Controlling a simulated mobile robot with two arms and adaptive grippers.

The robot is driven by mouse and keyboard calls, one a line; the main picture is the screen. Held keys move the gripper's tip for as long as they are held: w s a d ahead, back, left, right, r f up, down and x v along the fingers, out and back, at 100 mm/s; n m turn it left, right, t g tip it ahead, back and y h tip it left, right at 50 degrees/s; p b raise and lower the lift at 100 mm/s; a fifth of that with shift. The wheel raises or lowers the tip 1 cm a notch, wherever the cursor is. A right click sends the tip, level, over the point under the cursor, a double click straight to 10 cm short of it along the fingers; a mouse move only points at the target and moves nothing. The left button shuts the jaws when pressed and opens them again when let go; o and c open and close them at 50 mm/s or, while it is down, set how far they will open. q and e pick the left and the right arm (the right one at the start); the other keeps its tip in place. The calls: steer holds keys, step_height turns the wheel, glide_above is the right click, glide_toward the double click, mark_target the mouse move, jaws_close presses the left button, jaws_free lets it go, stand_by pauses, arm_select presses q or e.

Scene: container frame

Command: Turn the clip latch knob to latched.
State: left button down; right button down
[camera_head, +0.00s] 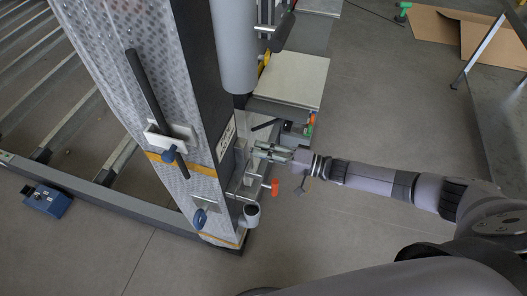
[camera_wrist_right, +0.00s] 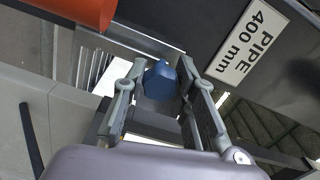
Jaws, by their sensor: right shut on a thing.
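The blue clip latch knob (camera_wrist_right: 160,82) shows in the right wrist view, between the two grey fingers of my right gripper (camera_wrist_right: 163,68). The fingers are shut on it, one on each side. The knob sits in front of a light metal block. In the head view my right gripper (camera_head: 262,152) reaches in from the right to the narrow side of the upright frame (camera_head: 217,85). The knob is too small or hidden to make out there. The knob's turn position cannot be told. My left gripper is not in view.
A label reading "PIPE 400 mm" (camera_wrist_right: 252,42) is beside the fingers. An orange part (camera_head: 275,187) sticks out just below the gripper, near a grey pipe end (camera_head: 251,211). A thick grey cylinder (camera_head: 234,45) stands above.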

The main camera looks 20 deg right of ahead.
steer(key=c, duration=1.3)
jaws_free()
steer(key=v, duration=1.2)
